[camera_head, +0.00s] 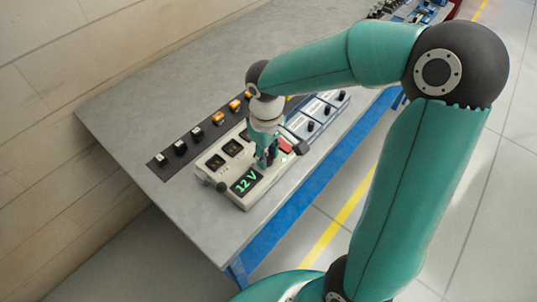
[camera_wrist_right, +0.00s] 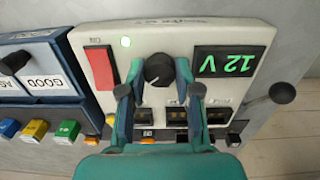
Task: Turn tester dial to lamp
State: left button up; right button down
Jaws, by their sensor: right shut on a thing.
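The tester (camera_head: 214,180) is a cream box on the grey bench. Its screen (camera_head: 246,181) reads "12 V" in green, and the screen also shows in the right wrist view (camera_wrist_right: 229,61). The black round dial (camera_wrist_right: 158,70) sits on the tester's face, between the red switch (camera_wrist_right: 100,67) and the screen. My right gripper (camera_head: 266,162) reaches down onto the tester. In the wrist view its fingers (camera_wrist_right: 160,71) are shut on the dial, one on each side. The dial's setting marks are too small or hidden to read. My left gripper is not in view.
Blue-grey boxes (camera_head: 306,123) adjoin the tester, one labelled "GOOD". A dark strip with several coloured buttons (camera_head: 197,132) lies behind. The bench's left end (camera_head: 125,115) is clear.

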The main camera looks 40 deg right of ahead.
jog(key=shift+w+r, duration=0.1)
dwell(0.3)
jog(key=c, duration=1)
grip_release()
jog(key=shift+o, duration=1)
notch_tip(320, 180, up, 12)
jog(key=shift+a, duration=0.1)
